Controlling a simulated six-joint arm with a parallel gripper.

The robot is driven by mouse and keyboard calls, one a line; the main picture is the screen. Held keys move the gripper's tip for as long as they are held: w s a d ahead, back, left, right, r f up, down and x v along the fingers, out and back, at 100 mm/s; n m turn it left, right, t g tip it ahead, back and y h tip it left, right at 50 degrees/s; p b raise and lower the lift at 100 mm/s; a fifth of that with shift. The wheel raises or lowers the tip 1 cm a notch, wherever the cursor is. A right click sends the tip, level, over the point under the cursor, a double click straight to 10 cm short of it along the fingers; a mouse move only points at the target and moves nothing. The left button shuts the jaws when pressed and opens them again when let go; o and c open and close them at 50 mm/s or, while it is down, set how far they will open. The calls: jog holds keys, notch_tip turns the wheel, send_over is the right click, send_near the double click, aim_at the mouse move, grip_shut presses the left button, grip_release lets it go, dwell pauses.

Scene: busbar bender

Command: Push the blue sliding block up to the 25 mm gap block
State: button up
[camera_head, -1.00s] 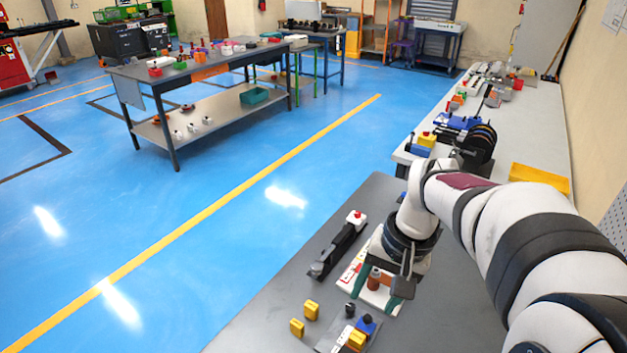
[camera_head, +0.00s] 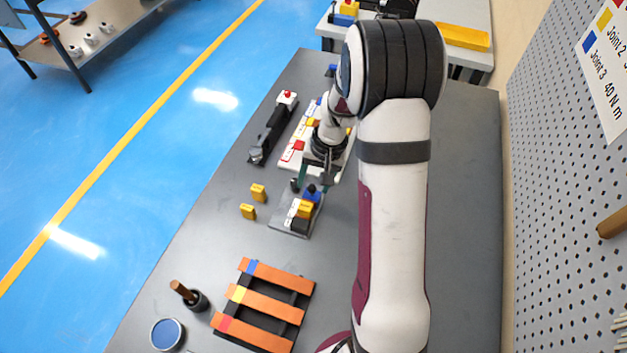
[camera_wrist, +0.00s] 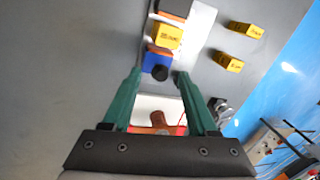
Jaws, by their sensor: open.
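The blue sliding block (camera_head: 313,194), with a black knob, stands on a small grey fixture (camera_head: 284,221). It also shows in the wrist view (camera_wrist: 152,61). A yellow block (camera_wrist: 167,37) with a blurred label sits right beside it on the fixture, and a black block (camera_wrist: 176,8) lies beyond that. I cannot tell whether blue and yellow touch. My gripper (camera_wrist: 159,72) is open and empty, its green fingers spread either side of the blue block's knob end. Whether the fingers touch it is unclear. In the head view my gripper (camera_head: 314,182) is just behind the fixture.
Two loose yellow blocks (camera_head: 258,192) (camera_head: 248,211) lie left of the fixture. A white labelled board (camera_head: 292,147) and a black tool with a red button (camera_head: 272,130) are behind. A rack of orange bars (camera_head: 265,303) is in front. Grey table is clear between.

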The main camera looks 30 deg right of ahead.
jog(key=shift+f, duration=0.25)
jog(key=c, duration=0.9)
jog(key=shift+s+a, duration=0.6)
jog(key=shift+a, duration=0.1)
jog(key=o, duration=0.9)
notch_tip(320, 180, up, 16)
jog(key=s+d, duration=0.1)
jog(key=d, duration=0.1)
jog(key=shift+s+d+f, duration=0.25)
jog(key=shift+s+d, duration=0.05)
jog(key=shift+s, duration=0.05)
